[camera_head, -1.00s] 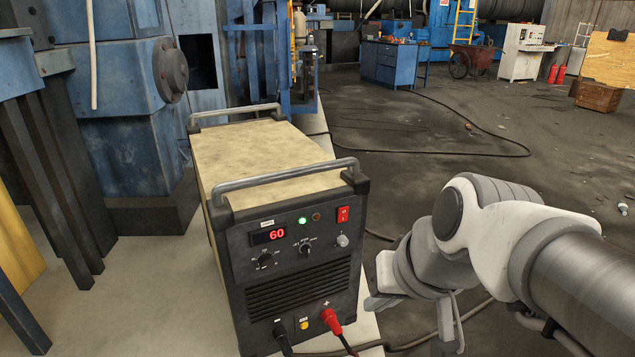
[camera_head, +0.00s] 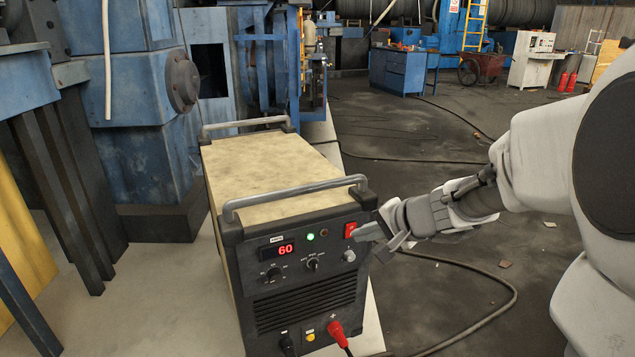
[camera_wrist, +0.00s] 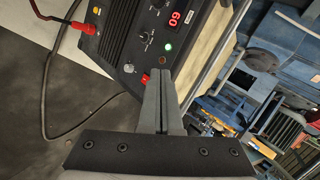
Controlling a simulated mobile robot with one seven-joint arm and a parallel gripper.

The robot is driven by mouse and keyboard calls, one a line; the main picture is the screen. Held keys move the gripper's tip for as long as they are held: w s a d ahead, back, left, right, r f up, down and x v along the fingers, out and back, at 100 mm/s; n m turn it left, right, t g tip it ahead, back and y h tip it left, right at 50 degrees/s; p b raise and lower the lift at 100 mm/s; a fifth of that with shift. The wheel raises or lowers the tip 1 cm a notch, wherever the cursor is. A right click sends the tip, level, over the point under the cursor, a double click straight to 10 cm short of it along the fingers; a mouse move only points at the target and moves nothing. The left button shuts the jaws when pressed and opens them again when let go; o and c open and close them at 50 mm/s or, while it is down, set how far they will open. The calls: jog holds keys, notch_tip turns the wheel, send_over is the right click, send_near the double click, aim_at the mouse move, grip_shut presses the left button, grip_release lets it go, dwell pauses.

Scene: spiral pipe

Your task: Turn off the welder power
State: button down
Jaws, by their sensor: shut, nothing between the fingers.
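The welder (camera_head: 300,265) is a dark-fronted box with a beige top, standing upright on a pale floor strip. Its display (camera_head: 277,251) reads 60 in red, and a green light (camera_head: 310,237) glows beside it. The red power switch (camera_head: 350,229) is at the front panel's upper right. My gripper (camera_head: 362,233) is shut and empty, its fingertips at or just beside the switch; contact cannot be told. In the wrist view the shut fingers (camera_wrist: 160,78) point at the panel, and the red switch (camera_wrist: 145,78) shows beside their tips, partly hidden.
Metal handles (camera_head: 300,195) stand above the welder's top. A red plug (camera_head: 336,328) and dark cables leave its lower front. Blue machinery (camera_head: 140,130) is at the left. Open dark floor (camera_head: 420,130) lies at the right, crossed by a cable.

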jog(key=w+d+f+m+t+h+p, duration=0.1)
jog(key=w+d+f+m+h, duration=0.1)
jog(key=w+d+f+m, duration=0.2)
jog(key=w+d+f, duration=0.1)
jog(key=w+d, duration=0.1)
jog(key=d, duration=0.1)
jog(key=shift+w+f+m, duration=0.3)
jog(key=shift+w+m, duration=0.1)
send_near(353, 228)
notch_tip(353, 228, down, 4)
jog(key=w, duration=0.2)
jog(key=shift+w+a+f, duration=0.1)
jog(key=shift+w+a, duration=0.65)
jog(key=shift+w, duration=0.3)
